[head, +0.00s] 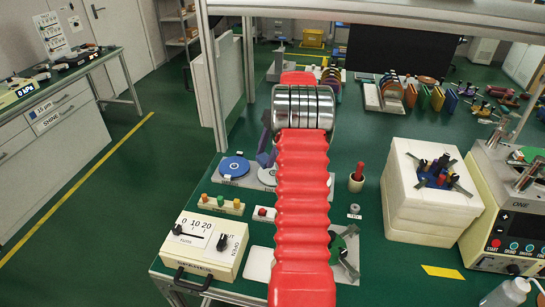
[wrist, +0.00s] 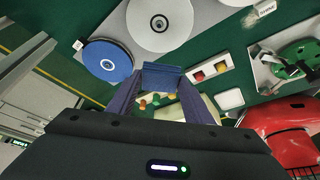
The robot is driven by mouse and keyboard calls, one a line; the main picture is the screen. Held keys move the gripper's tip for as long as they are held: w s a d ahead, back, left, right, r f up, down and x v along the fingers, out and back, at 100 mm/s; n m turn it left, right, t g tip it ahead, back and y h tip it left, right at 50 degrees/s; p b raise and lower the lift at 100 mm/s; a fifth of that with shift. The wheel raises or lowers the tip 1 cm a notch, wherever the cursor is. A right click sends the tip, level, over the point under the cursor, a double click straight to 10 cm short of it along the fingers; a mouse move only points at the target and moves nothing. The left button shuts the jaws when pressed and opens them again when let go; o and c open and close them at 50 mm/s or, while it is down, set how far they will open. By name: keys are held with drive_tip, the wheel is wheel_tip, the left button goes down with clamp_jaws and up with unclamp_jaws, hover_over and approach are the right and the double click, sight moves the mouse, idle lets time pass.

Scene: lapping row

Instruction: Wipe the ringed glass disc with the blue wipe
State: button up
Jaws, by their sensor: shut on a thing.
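My gripper (wrist: 160,88) shows in the wrist view with its two dark blue fingers closing on the blue wipe (wrist: 163,74), a small folded block at the fingertips. In the head view the gripper (head: 266,152) is mostly hidden behind my red arm. A pale disc with a dark hub (wrist: 160,22) lies on a plate beyond the wipe; a blue disc (wrist: 108,60) lies to its left. In the head view the pale disc (head: 267,175) is partly covered by my arm. I cannot make out which disc is the ringed glass one. The wipe looks apart from both discs.
A control box (head: 204,245) stands at the bench's front left. A white foam stack (head: 430,200) and a cream machine (head: 505,210) stand at the right. A red-handled tool in a cup (head: 357,180) and a green fixture (head: 345,250) stand right of my arm.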

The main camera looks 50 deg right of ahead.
drive_tip(key=shift+r, duration=3.35)
